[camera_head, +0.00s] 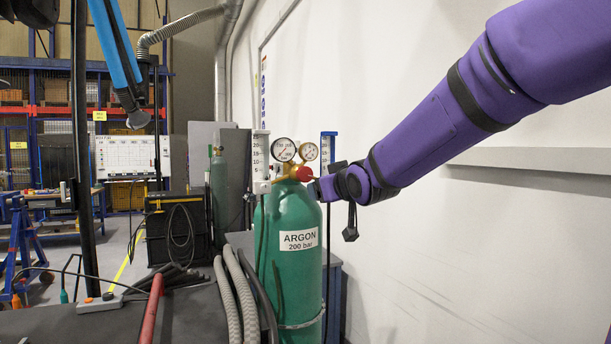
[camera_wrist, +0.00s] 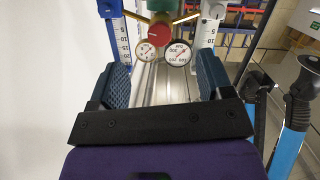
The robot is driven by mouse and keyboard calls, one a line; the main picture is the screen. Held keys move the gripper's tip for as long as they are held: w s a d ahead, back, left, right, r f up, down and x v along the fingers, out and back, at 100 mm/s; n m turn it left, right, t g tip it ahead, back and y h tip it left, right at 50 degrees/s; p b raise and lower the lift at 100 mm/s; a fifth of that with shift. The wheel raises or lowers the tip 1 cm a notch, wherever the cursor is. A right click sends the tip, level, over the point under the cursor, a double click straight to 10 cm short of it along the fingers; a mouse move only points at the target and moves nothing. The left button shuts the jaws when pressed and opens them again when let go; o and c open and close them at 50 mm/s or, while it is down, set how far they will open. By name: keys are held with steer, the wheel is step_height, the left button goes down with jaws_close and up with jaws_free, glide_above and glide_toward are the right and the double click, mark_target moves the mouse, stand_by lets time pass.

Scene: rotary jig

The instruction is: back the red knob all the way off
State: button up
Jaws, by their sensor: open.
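The red knob (camera_head: 304,174) sits on the front of the brass regulator (camera_head: 292,172), on top of the green argon cylinder (camera_head: 289,262). In the wrist view the red knob (camera_wrist: 159,33) is beyond my fingertips, roughly centred between them. My gripper (camera_head: 316,188) comes in from the right in the head view, with its tip close to the knob. In the wrist view my gripper (camera_wrist: 162,76) has its two blue pads wide apart with nothing between them. I see no contact with the knob. The knob's thread is hidden.
Two round gauges (camera_head: 284,150) stand just above the knob. A flow tube (camera_head: 261,157) rises left of the regulator and a blue-backed one (camera_head: 328,148) right of it. The white wall (camera_head: 450,250) runs along the right. Grey hoses (camera_head: 232,300) lie left of the cylinder.

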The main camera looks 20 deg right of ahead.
steer(key=t, duration=0.2)
glide_toward(306, 174)
steer(key=shift+n+y, duration=0.3)
steer(key=shift+y, duration=0.1)
steer(key=w, duration=1)
steer(key=shift+w+d, duration=0.25)
steer(key=c, duration=0.9)
